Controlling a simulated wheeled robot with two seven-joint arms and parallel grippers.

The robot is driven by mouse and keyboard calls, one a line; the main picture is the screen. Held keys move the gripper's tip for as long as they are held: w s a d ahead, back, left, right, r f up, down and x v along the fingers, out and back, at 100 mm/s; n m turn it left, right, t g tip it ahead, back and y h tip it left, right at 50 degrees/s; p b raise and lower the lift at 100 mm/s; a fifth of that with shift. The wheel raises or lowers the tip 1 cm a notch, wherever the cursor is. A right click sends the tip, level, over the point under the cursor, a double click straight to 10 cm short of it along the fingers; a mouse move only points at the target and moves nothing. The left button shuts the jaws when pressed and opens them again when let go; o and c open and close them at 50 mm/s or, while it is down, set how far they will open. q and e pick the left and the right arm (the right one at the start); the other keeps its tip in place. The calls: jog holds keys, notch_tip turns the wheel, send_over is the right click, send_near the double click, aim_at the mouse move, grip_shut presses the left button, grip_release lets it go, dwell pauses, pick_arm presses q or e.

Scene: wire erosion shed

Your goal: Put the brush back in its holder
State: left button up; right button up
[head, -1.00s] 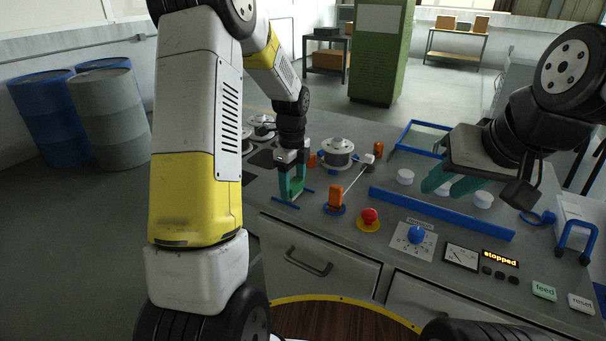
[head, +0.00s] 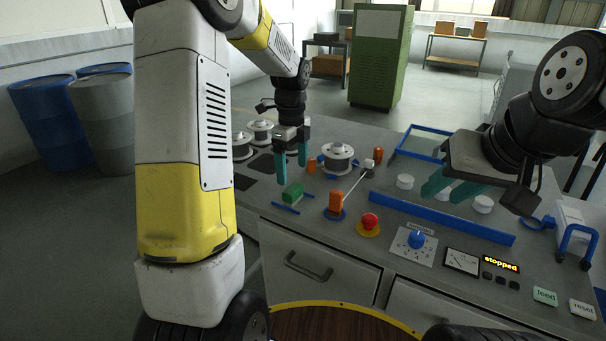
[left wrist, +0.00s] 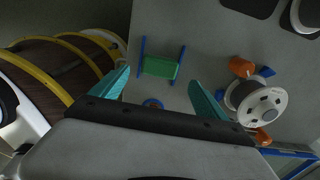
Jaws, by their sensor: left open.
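A green block, which looks like the brush (head: 293,194), lies between two blue rails, which look like its holder (head: 285,209), at the left of the grey bench top. In the left wrist view the brush (left wrist: 160,67) sits between the rails (left wrist: 181,62), spanning most of the gap. My left gripper (head: 291,170) is open and empty, with its teal fingers above and just behind the brush. In the left wrist view its fingertips (left wrist: 160,80) frame the brush from either side, apart from it. My right gripper (head: 452,188) hangs over the bench's right part, fingers apart and empty.
A wire spool (head: 338,158) stands behind. A long blue bar (head: 440,217) crosses the bench. A display (head: 501,264) reads "stopped".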

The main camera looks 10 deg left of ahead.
aim_at(293, 188)
pick_arm(q)
jog(key=s+r+n+t+h, duration=0.1)
jog(key=s+r+n+t, duration=0.2)
jog(key=s+r+n, duration=0.85)
jog(key=s+d+r+n+t+h, duration=0.1)
jog(key=s+d+r+n+t, duration=0.1)
jog(key=s+n, duration=0.8)
jog(key=s+t, duration=0.1)
jog(key=s, duration=0.1)
jog(key=shift+s, duration=0.4)
jog(key=shift+d, duration=0.1)
